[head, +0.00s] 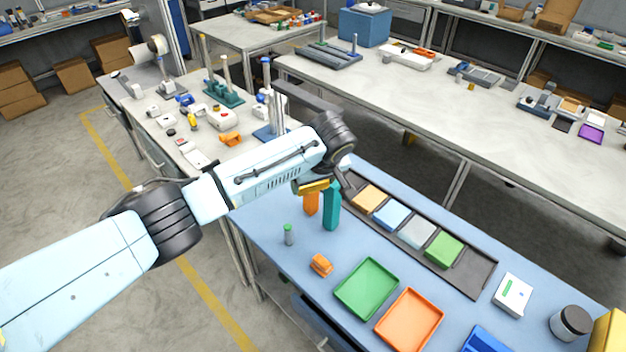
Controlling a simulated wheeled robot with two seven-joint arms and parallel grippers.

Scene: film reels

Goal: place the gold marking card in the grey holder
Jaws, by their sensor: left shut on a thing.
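My left arm reaches in from the left over the blue-topped table. My left gripper (326,184) is shut on a small flat gold piece, which looks like the gold marking card (314,186). The card is above an upright orange block (311,204) and beside an upright teal block (332,210). Whether it touches either one I cannot tell. I cannot make out a grey holder for certain; my wrist covers part of the table's far end. My right gripper is not in view.
A dark tray (474,276) holds orange-yellow, blue, grey and green boxes. A green tray (367,289), an orange tray (410,320), an orange item (321,265) and a small green-capped bottle (288,235) are nearer. A white device (512,295) and dark-lidded jar (571,323) stand at right.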

